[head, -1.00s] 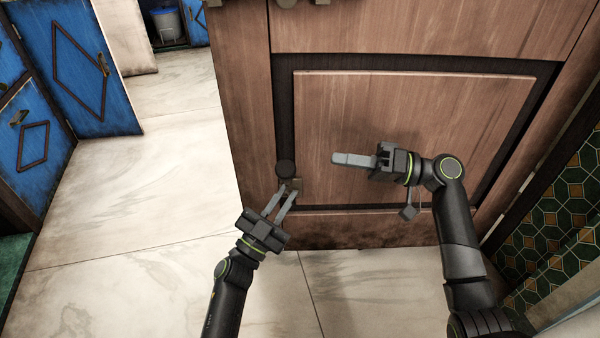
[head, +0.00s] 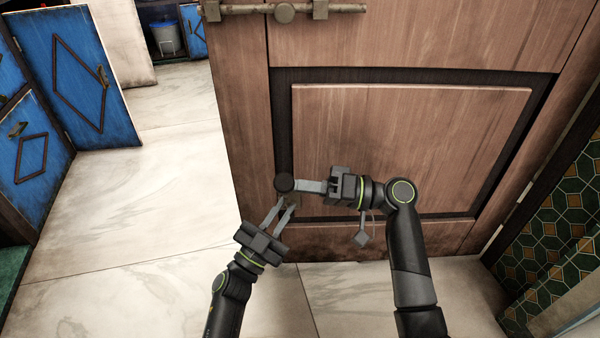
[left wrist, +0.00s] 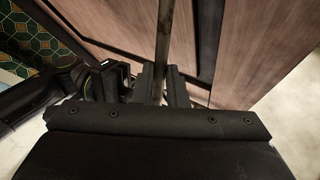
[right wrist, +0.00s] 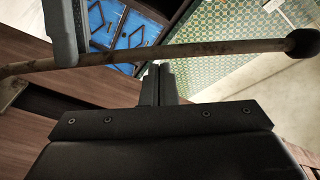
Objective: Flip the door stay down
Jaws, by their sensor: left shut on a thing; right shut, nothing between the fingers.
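The door stay shows in the head view as a dark round rubber tip (head: 285,183) near the lower left of the wooden door. Its thin rusty rod crosses the right wrist view (right wrist: 180,52), and it also runs between the fingers in the left wrist view (left wrist: 163,30). My left gripper (head: 284,206) is shut on the stay, just below the tip in the head view. My right gripper (head: 301,186) is shut and empty, its fingertips close beside the tip. Whether they touch the stay I cannot tell. The stay's mount is mostly hidden behind the left fingers.
The wooden door (head: 400,130) fills the centre, with a bolt and handle bar (head: 285,10) at the top. Blue cabinets (head: 70,75) stand at the left. A green tiled wall (head: 560,220) is at the right. The pale floor (head: 170,170) is clear at the left.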

